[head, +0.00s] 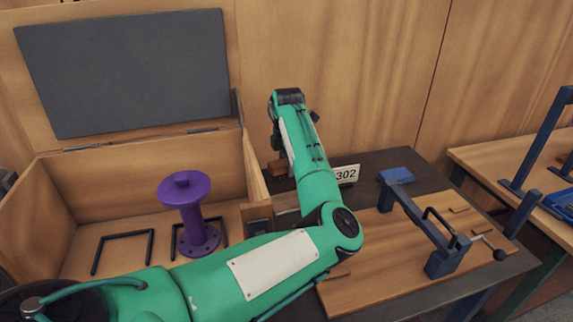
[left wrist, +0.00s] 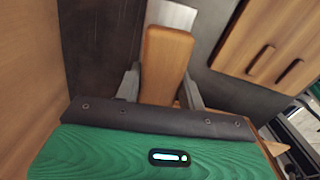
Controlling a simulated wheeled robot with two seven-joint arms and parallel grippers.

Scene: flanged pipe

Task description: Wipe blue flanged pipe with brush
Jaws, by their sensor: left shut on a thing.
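The flanged pipe (head: 187,205) looks purple, not blue. It stands upright on its lower flange inside the open wooden box, at the left of the head view. My left gripper (left wrist: 161,88) is shut on the brush (left wrist: 165,62) by its wooden handle, with a pale grey section at its far end in the left wrist view. In the head view my left arm reaches past the box to the back of the dark table, and its own links mostly hide the gripper. The brush is well to the right of the pipe, apart from it. My right gripper is not in view.
The wooden box (head: 95,165) has its lid raised, with a dark panel. Black U-shaped brackets (head: 122,234) stand in it. A wooden board (head: 385,262) with a blue clamp frame (head: 440,262), a blue block (head: 396,175) and a 302 sign (head: 346,174) are right of my arm.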

